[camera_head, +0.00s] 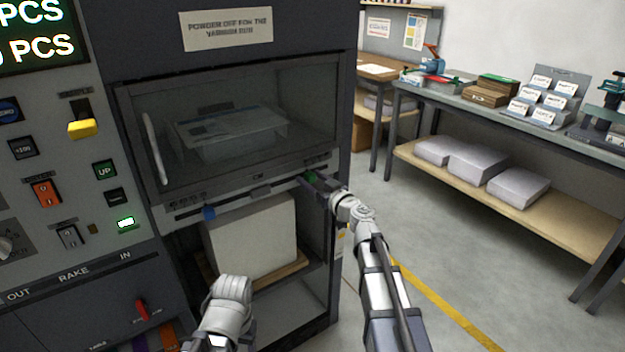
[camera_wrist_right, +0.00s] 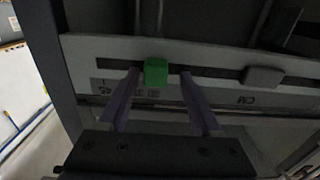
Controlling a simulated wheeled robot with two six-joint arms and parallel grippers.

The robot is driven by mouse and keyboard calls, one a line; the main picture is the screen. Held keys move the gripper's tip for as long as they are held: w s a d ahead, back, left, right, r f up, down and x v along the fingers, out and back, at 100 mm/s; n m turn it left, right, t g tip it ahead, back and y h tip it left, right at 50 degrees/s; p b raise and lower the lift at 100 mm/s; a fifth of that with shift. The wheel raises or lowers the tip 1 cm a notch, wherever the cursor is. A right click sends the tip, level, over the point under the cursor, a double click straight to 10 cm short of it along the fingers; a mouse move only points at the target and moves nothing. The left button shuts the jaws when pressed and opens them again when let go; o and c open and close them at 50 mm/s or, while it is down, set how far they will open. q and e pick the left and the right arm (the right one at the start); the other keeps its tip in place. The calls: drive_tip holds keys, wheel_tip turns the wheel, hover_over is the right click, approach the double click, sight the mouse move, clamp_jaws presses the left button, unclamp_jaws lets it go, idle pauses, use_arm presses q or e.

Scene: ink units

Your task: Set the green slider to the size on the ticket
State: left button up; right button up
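The green slider (camera_wrist_right: 156,72) is a small block in a dark slot on a pale rail, near the slot's left end in the right wrist view. In the head view it is a small green spot (camera_head: 311,177) at the rail's right end, partly covered by my right gripper (camera_head: 316,184). In the wrist view the fingers of my right gripper (camera_wrist_right: 159,76) are apart, one on each side of the slider, with gaps showing. Part of my left arm shows at the bottom of the head view, but its gripper does not. I cannot make out a size ticket.
A grey slider block (camera_wrist_right: 263,77) sits further right in the wrist view. A blue knob (camera_head: 209,213) is at the rail's left end. Above is a glazed hatch (camera_head: 240,120); below, a white paper stack (camera_head: 250,240). A bench (camera_head: 480,105) stands across open floor.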

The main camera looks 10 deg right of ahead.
drive_tip(key=v, duration=0.7)
drive_tip(key=shift+s+d, duration=0.15)
drive_tip(key=shift+s, duration=0.2)
